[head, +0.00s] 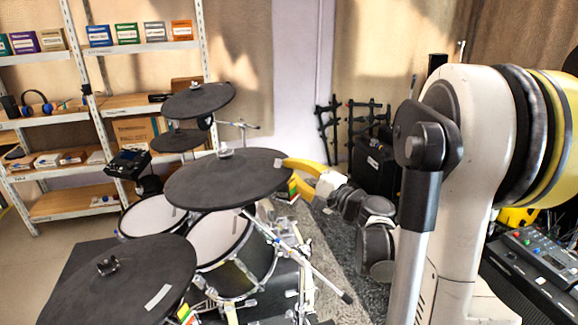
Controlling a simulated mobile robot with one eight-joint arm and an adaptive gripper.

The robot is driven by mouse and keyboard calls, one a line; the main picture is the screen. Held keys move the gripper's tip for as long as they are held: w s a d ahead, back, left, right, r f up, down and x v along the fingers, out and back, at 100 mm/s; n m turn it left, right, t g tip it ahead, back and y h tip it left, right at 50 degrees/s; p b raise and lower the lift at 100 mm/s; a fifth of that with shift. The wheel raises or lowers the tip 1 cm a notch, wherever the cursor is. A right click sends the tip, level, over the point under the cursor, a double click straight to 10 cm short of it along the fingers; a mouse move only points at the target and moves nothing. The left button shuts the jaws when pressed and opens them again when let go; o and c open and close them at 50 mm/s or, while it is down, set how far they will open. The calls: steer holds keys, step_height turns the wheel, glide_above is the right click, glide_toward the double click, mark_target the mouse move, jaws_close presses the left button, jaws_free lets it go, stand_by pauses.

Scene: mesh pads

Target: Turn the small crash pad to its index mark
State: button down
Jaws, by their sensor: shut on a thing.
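A round black cymbal pad (215,182), which I take to be the crash pad, sits in the middle of the drum kit, slightly tilted on its stand. It has a centre nut on top and a short pale strip near its right edge. My gripper (288,165), with yellow fingers, is at that right edge beside the strip and is shut on the pad's rim. The lower finger is mostly hidden. A small tag with coloured bands (292,188) shows just below the rim, by the gripper; it may be the index mark.
Another black pad (120,280) with a pale strip is at lower left; more pads (198,100) stand behind. White-headed drums (218,238) and metal stand legs (300,255) crowd below. Shelves (60,120) are at back left; a mixer (540,275) is at right.

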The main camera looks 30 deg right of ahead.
steer(key=c, duration=1.5)
jaws_free()
steer(key=shift+a, duration=0.1)
steer(key=shift+o, duration=0.2)
steer(key=v, duration=1.2)
